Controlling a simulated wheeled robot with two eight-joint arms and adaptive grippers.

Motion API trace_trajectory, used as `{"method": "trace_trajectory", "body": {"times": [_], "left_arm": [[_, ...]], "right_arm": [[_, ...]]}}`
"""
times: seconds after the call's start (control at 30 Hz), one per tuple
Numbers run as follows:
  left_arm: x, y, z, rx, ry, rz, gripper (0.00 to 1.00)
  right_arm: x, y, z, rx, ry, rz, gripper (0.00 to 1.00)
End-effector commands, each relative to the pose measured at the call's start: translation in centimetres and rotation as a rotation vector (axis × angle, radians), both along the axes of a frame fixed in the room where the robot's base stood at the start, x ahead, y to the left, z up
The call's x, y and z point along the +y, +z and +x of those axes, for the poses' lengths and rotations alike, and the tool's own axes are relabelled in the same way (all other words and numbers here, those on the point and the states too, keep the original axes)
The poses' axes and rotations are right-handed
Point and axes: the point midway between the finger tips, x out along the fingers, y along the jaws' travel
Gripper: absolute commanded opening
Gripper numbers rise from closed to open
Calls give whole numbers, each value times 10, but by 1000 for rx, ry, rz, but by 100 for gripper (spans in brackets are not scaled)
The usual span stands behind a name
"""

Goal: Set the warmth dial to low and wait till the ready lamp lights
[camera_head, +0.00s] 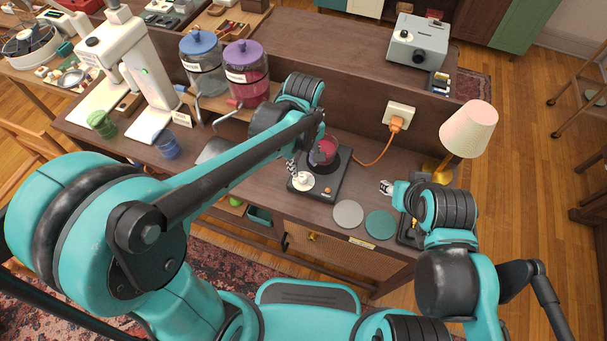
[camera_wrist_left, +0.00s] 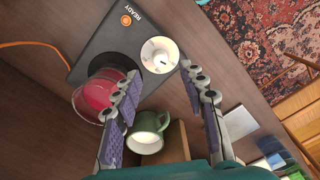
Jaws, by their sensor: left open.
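The warmer (camera_head: 331,182) is a flat black unit on the sideboard. Its white dial (camera_wrist_left: 160,55) carries a small dark mark; I cannot read the setting. The dial also shows in the head view (camera_head: 302,181). The orange ready lamp (camera_wrist_left: 127,20) is beside the word READY; I cannot tell if it is lit. A red vessel (camera_wrist_left: 92,96) stands on the warmer's round plate. My left gripper (camera_wrist_left: 160,73) is open, its fingertips on either side of the dial's near edge, contact unclear. My right gripper (camera_head: 387,187) is at the sideboard's right; its opening is unclear.
A green mug (camera_wrist_left: 151,130) shows between my left fingers, beyond them. Grey (camera_head: 348,214) and green (camera_head: 380,224) discs lie right of the warmer. An orange cord runs to a socket (camera_head: 399,115). A lamp (camera_head: 468,130) stands at the right end.

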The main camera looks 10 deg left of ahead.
Motion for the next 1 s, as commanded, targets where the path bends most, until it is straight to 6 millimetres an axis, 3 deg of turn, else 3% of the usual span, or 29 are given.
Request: {"method": "trace_trajectory", "body": {"times": [0.1,0.3,0.7,0.73,0.9,1.0], "left_arm": [[0,-25,0,-1,-1,0,42],[0,-53,0,-2,-1,-1,42],[1,-62,0,-2,-2,-1,42],[1,-62,0,-2,-2,-1,39],[1,-62,0,-2,-2,-1,0],[1,-62,0,-2,-2,-1,0]], "right_arm": [[0,-12,0,0,0,0,40],[0,-23,0,0,0,0,40],[0,-25,0,0,0,0,40],[0,-25,0,0,0,0,40],[0,-25,0,0,0,0,40],[0,-25,0,0,0,0,40]]}}
